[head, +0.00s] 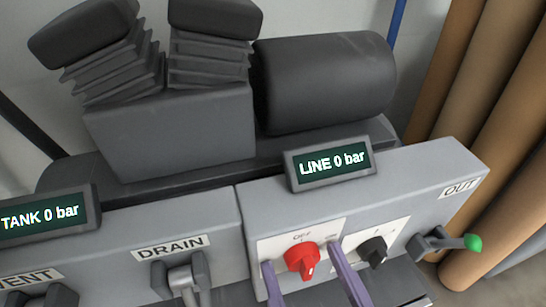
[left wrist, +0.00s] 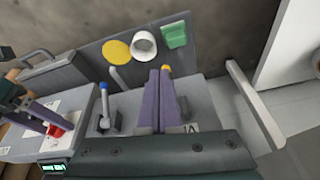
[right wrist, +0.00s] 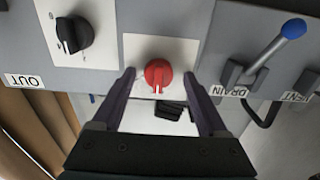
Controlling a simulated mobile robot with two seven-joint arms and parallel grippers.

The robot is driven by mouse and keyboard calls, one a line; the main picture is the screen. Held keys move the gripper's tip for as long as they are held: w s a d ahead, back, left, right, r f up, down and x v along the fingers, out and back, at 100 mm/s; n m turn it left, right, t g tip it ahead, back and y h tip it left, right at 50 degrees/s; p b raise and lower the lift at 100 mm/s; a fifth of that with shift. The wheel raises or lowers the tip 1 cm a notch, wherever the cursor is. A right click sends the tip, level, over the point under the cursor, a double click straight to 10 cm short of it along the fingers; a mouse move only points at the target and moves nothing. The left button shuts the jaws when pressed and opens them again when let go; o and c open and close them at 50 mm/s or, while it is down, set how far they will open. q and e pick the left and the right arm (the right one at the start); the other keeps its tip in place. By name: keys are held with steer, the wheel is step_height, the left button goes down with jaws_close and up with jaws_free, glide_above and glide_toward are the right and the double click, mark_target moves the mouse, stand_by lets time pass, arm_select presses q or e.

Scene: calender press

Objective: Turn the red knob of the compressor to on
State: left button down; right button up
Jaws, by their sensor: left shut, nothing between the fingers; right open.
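The red knob (head: 301,259) sits on a white plate on the grey compressor panel, under an OFF label in the head view. In the right wrist view the red knob (right wrist: 158,75) carries a pale mark at its lower side. My right gripper (right wrist: 159,74) is open, with one purple finger on each side of the knob and a small gap visible on both sides. It also shows in the head view (head: 300,256). My left gripper (left wrist: 161,70) is shut and empty, over the panel away from the knob; it is outside the head view.
A black knob (head: 373,251) is close beside the right finger. A green-tipped OUT lever (head: 472,242) is further right. The DRAIN lever (head: 183,278) is to the left. The LINE display (head: 331,164) reads 0 bar, and the TANK display (head: 43,215) reads 0 bar.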

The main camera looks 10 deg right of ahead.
steer(key=shift+s+d, duration=0.2)
steer(key=shift+s, duration=0.05)
steer(key=shift+w+a, duration=0.15)
steer(key=shift+w, duration=0.1)
steer(key=c, duration=0.5)
jaws_close()
